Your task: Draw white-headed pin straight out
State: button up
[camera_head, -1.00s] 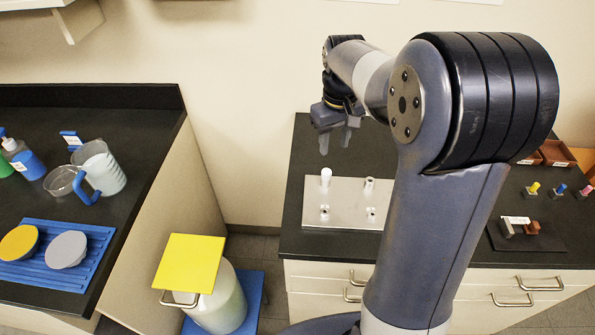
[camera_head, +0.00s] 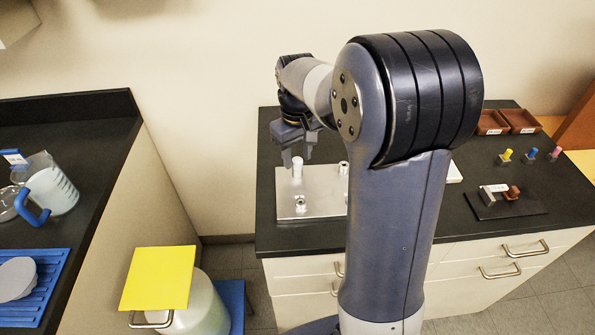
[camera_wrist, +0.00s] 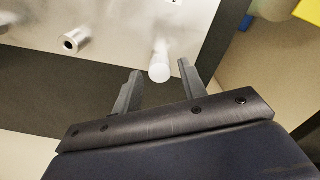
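The white-headed pin (camera_head: 297,168) stands upright in the metal plate (camera_head: 285,204) on the dark bench. In the wrist view its white round head (camera_wrist: 159,73) lies between the tips of my gripper's fingers. My gripper (camera_head: 298,158) is open just above and behind the pin in the head view. In the wrist view the fingers of my gripper (camera_wrist: 160,78) are spread to either side of the head, with gaps visible; I cannot tell the exact depth between them.
A bare metal post (camera_head: 343,168) stands on the same plate, and in the wrist view a hollow one (camera_wrist: 72,43) is to the left. Small coloured-head pieces (camera_head: 531,153), a dark mat (camera_head: 480,208) and brown trays (camera_head: 520,120) are to the right. A yellow-topped container (camera_head: 158,278) stands left below.

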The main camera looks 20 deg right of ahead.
jog(key=shift+f, duration=0.6)
jog(key=shift+r, duration=0.1)
jog(key=shift+c, duration=0.2)
grip_shut()
dwell(0.5)
